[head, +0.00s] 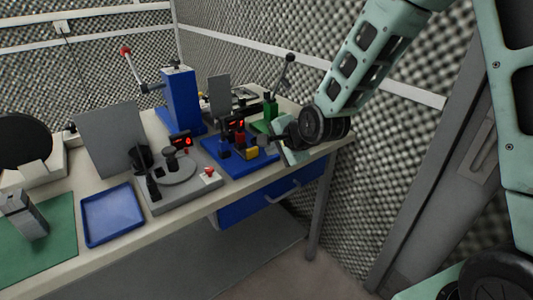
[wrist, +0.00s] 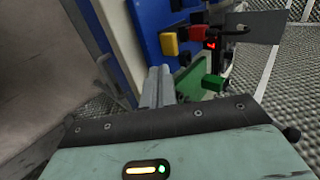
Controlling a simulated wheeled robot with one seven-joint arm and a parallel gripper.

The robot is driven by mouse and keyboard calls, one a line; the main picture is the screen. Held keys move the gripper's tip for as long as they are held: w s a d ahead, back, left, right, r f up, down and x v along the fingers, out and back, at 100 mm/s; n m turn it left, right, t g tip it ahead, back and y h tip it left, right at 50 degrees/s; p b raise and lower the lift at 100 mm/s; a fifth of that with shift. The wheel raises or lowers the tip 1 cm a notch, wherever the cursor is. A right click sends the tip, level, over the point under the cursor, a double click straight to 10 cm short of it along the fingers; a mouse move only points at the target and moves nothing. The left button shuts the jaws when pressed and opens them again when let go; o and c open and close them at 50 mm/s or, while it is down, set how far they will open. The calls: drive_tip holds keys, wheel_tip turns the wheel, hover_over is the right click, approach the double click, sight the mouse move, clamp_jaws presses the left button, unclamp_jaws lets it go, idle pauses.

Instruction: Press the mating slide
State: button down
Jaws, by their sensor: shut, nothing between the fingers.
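A blue fixture plate (head: 236,166) sits near the table's front edge in the head view. It carries small blue posts, a yellow block (head: 252,153) and a red-lit display (head: 239,124). I cannot tell for sure which part is the mating slide. The wrist view shows the blue plate (wrist: 150,38), the yellow block (wrist: 169,44), a red block (wrist: 195,33) and the display (wrist: 210,44) beyond my fingers. My gripper (wrist: 158,78) is shut and empty, its tips apart from the yellow block. In the head view my gripper (head: 279,144) is just right of the plate.
A green fixture (head: 270,108) stands behind the plate, close to my gripper. Left are a grey round-turntable fixture (head: 180,176), a blue tray (head: 112,214) and a tall blue press (head: 181,100). A blue drawer (head: 270,198) hangs under the table edge. Foam walls close the back and right.

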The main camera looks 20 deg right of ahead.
drive_tip(key=v, duration=0.3)
drive_tip(key=shift+s+r, duration=0.1)
drive_tip(key=shift+a, duration=0.1)
idle(0.8)
drive_tip(key=s+a+n+g, duration=0.4)
drive_tip(key=s+a+n, duration=0.4)
drive_tip(key=s, duration=0.4)
drive_tip(key=s+r+n+g+h, duration=0.1)
drive_tip(key=s+n+g, duration=0.1)
drive_tip(key=s+n, duration=0.5)
drive_tip(key=s+d+r+n+g+h, duration=0.1)
drive_tip(key=s+r+n+g, duration=0.1)
drive_tip(key=s+n, duration=0.5)
drive_tip(key=s+g, duration=0.1)
drive_tip(key=s, duration=0.3)
